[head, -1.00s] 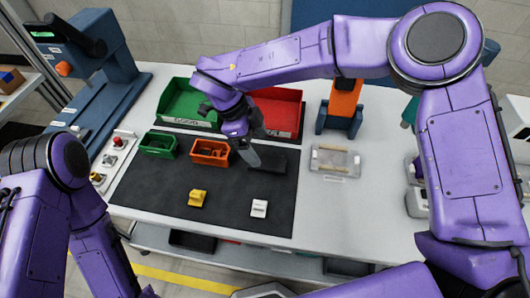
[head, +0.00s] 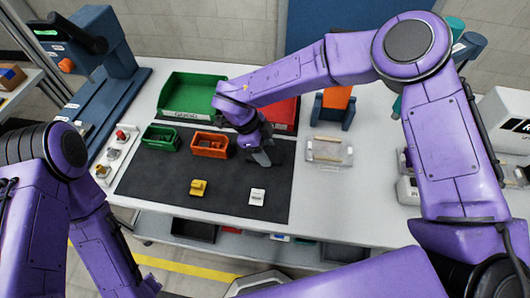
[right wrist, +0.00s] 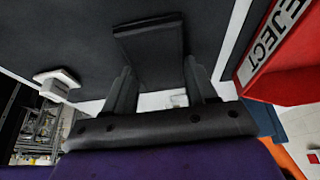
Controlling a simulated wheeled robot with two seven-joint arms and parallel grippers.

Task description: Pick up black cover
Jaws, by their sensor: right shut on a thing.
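The black cover (right wrist: 150,45) is a flat dark plate. In the right wrist view it sits between the two fingertips of my right gripper (right wrist: 158,85), which is shut on it. In the head view my right gripper (head: 262,157) points down at the upper right part of the dark mat (head: 225,185). There the cover is hard to make out against the mat and partly hidden by the gripper. I cannot tell whether it touches the mat. My left arm shows at the lower left of the head view, but its gripper is not visible.
A yellow piece (head: 198,188) and a white piece (head: 257,197) lie on the mat. A small green bin (head: 160,139) and an orange bin (head: 209,152) stand behind them. A large green tray (head: 170,108) and a red REJECT tray (right wrist: 275,50) are at the back. A clear tray (head: 328,152) lies right.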

